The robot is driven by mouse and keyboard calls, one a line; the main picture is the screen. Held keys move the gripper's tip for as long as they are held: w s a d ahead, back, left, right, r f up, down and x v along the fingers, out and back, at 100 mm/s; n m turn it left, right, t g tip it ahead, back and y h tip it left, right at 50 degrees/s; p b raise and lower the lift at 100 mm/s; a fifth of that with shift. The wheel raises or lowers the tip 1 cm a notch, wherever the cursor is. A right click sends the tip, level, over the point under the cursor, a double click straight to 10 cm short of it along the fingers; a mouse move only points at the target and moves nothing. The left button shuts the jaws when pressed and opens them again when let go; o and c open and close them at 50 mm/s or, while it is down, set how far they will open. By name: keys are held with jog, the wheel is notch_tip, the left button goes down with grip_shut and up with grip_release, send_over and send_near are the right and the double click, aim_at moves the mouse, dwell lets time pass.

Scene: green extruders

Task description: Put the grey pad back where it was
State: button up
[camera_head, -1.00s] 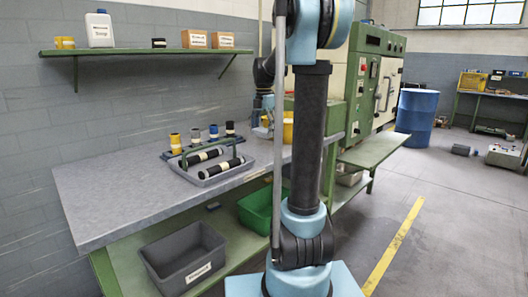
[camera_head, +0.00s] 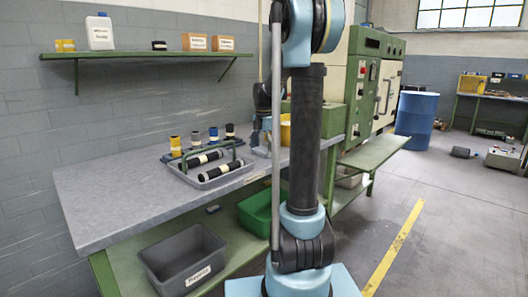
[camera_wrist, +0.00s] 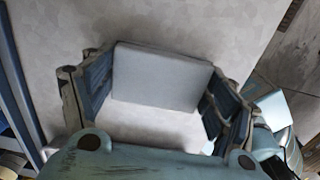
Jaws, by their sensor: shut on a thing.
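The grey pad (camera_wrist: 162,78) is a pale, flat, rounded block in the wrist view. It lies between the two fingers of my gripper (camera_wrist: 158,90), which is shut on it. The pale grey worktop shows behind and around the pad; I cannot tell whether the pad touches it. In the head view my gripper (camera_head: 260,138) is low over the far part of the bench (camera_head: 110,195), right of the grey tray, and partly hidden behind my own arm. The pad cannot be made out clearly there.
A grey tray (camera_head: 205,184) with a green handle and black rolls stands on the bench. A yellow container (camera_head: 286,131) is near my gripper. The bench's front left is clear.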

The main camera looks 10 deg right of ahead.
aim_at(263, 149)
jog(key=o, duration=1.1)
jog(key=shift+f, duration=0.1)
notch_tip(263, 149, up, 12)
jog(key=s+f+m+t, duration=0.1)
jog(key=s+f+m, duration=0.4)
jog(key=s, duration=0.5)
jog(key=s+f+m, duration=0.3)
jog(key=s+m, duration=0.4)
jog(key=s, duration=0.3)
jog(key=s+f+m+t, duration=0.1)
jog(key=s+f+m, duration=1.2)
jog(key=s+f, duration=0.2)
jog(key=shift+f, duration=0.15)
